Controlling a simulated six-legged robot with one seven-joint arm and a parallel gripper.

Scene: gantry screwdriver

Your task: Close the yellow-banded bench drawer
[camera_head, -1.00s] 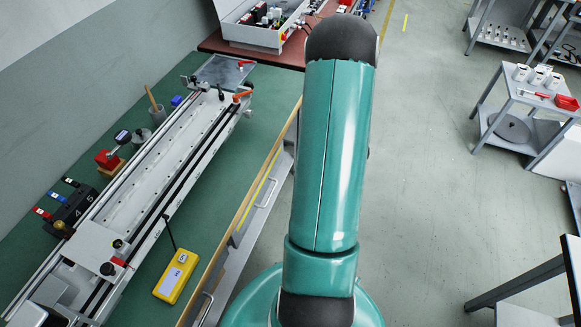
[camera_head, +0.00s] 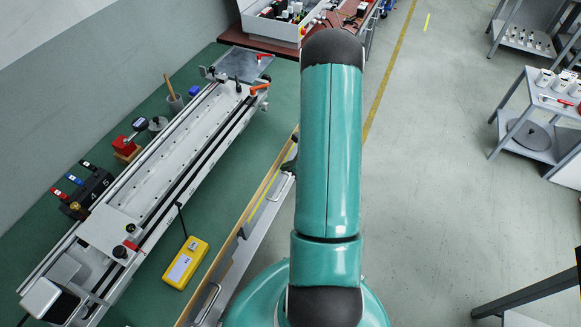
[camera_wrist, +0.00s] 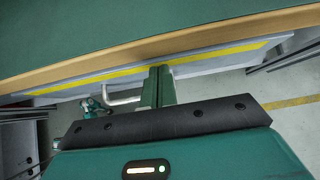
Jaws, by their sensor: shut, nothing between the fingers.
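The yellow-banded drawer shows as a grey front with a yellow stripe (camera_wrist: 215,52) just under the bench's wooden edge in the wrist view. In the head view its yellow band (camera_head: 263,195) runs along the bench's right side, partly behind my arm. A pale bar handle (camera_wrist: 122,100) is on the front, left of my fingers. My gripper (camera_wrist: 160,72) is shut and empty, its fingertips over the drawer front near the stripe. I cannot tell whether they touch it. How far the drawer stands out is hard to tell.
The green bench (camera_head: 225,165) carries a long rail fixture (camera_head: 170,150) and a yellow box (camera_head: 186,263). Another drawer handle (camera_head: 208,300) shows nearer me. Open floor (camera_head: 430,180) lies to the right, with grey shelving (camera_head: 535,135) beyond.

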